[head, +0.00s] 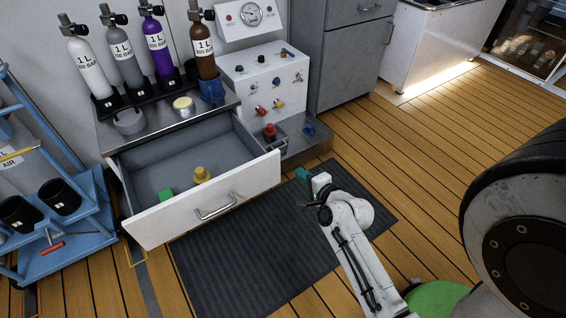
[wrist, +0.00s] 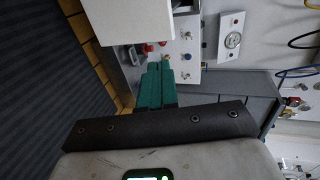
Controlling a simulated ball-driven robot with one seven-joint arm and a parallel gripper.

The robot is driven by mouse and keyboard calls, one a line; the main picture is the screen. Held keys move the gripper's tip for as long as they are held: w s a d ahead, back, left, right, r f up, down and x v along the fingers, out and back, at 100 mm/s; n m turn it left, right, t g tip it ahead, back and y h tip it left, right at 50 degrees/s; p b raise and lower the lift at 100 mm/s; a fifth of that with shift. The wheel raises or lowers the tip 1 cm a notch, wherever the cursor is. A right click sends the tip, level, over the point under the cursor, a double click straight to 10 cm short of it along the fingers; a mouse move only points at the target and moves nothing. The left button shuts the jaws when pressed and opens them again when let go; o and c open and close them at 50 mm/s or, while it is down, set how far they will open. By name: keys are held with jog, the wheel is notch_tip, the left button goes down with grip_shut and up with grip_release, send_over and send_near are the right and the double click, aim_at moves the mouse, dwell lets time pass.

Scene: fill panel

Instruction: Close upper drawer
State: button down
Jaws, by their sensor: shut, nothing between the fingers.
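The upper drawer (head: 146,221) is pulled out from under the steel counter, with a white front and a grey inside. Its bar handle (head: 216,207) is on the front face. A yellow knob-like item (head: 202,175) and a green block (head: 166,195) lie inside. My gripper (head: 303,175) has teal fingers and is to the right of the drawer front, apart from the handle. In the wrist view the fingers (wrist: 158,84) are together and empty. A white block at the top there appears to be the drawer front (wrist: 128,20).
Several gas bottles (head: 163,48) stand on the counter (head: 150,138). A white valve panel (head: 262,85) stands right of the drawer. A blue rack (head: 85,215) is close on the left. A dark ribbed mat (head: 240,270) covers the floor in front.

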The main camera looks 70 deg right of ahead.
jog(key=b, duration=0.3)
send_near(279, 155)
jog(key=x, duration=0.5)
jog(key=shift+w+f, duration=0.15)
jog(key=shift+f, duration=0.1)
jog(key=shift+w+d+r+b, duration=0.15)
jog(key=shift+w+d+b, duration=0.2)
jog(key=shift+w, duration=0.15)
jog(key=shift+w, duration=0.1)
